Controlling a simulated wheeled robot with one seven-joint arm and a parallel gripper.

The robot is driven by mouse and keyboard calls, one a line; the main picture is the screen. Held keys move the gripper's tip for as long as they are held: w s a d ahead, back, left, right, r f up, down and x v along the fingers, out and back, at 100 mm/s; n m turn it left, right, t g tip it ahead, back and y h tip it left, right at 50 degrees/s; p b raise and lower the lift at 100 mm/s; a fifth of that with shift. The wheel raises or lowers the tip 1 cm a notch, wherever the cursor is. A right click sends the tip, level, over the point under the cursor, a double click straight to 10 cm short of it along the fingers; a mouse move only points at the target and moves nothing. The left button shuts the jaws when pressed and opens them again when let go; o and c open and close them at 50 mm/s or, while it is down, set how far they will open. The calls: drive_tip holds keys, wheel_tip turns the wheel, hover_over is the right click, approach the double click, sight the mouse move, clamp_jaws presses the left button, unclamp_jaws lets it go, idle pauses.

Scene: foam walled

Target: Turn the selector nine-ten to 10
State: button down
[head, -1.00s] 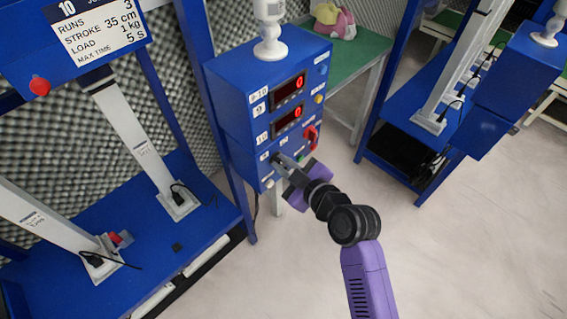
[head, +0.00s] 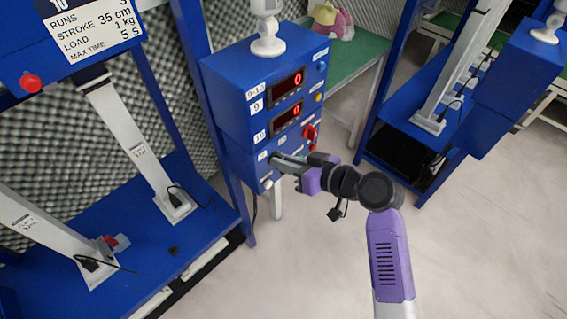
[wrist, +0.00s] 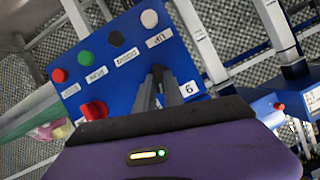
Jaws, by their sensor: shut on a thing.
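The blue control box (head: 235,110) stands in the middle of the head view, marked 9-10 at its upper left. Its two red displays (head: 287,86) both read 0. My gripper (head: 276,160) reaches in from the right to the lower left of the box's front and is shut on a small part there, taken as the selector nine-ten. The fingers hide that part, so its pointing direction cannot be told. In the wrist view my gripper's fingers (wrist: 158,82) meet the blue panel (wrist: 118,78) between a white label above and a label reading 6 at right.
A red knob (head: 311,133) sits on the box's front, right of my gripper. The wrist view shows red, green, black and white round parts along the panel edge. Blue frames (head: 120,215) stand left and right. Grey floor (head: 300,270) is clear in front.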

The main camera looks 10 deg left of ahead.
drive_tip(key=shift+w+d+f+m+g+y+b, duration=0.1)
drive_tip(key=shift+m+g+y+b, duration=0.3)
drive_tip(key=shift+m, duration=0.5)
drive_tip(key=c, duration=1.4)
unclamp_jaws()
drive_tip(key=shift+c, duration=0.2)
drive_tip(key=shift+d, duration=0.1)
drive_tip(key=v, duration=0.7)
drive_tip(key=shift+d, duration=0.35)
